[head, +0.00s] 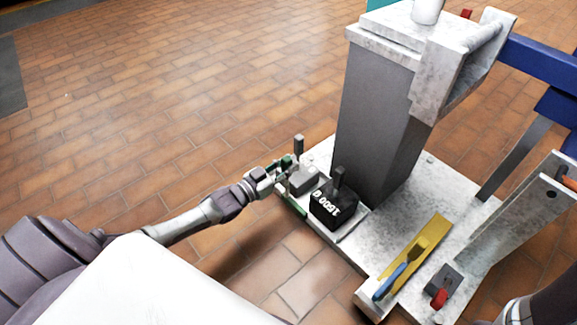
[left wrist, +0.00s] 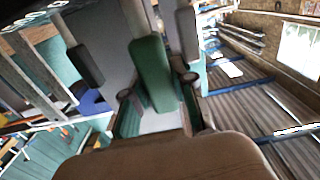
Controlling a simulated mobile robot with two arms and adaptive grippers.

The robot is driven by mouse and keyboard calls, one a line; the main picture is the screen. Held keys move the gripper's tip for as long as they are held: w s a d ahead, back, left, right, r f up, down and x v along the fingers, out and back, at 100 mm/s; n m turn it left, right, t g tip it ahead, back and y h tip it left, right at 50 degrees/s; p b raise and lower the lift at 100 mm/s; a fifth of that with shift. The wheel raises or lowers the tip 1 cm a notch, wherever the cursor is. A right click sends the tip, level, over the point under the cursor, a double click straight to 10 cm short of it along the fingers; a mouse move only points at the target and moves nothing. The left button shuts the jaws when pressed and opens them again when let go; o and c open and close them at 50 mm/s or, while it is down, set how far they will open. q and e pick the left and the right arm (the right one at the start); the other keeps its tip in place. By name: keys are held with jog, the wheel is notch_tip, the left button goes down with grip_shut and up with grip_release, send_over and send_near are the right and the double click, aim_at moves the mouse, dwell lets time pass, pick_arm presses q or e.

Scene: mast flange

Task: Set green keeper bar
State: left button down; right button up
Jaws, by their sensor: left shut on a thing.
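The green keeper bar (left wrist: 152,75) stands out in the middle of the left wrist view, between the fingers of my left gripper (left wrist: 158,88). In the head view my left gripper (head: 281,172) is at the left edge of the pale base plate, beside a grey block (head: 303,180). It is shut on the bar, of which only a small dark green part (head: 286,161) shows there. The fingers hide much of the bar, and I cannot tell whether it touches the plate. My right gripper is not in view.
A yellow strip with a blue-handled brush (head: 391,280) lies on the pale base plate (head: 443,195). A short post (head: 298,145) stands behind the gripper. Tiled floor at left is clear.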

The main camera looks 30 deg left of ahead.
pick_arm(q)
jog(key=c, duration=0.9)
grip_release()
jog(key=shift+a, duration=0.3)
jog(key=shift+v, duration=5.95)
jog(key=shift+d+r, duration=0.1)
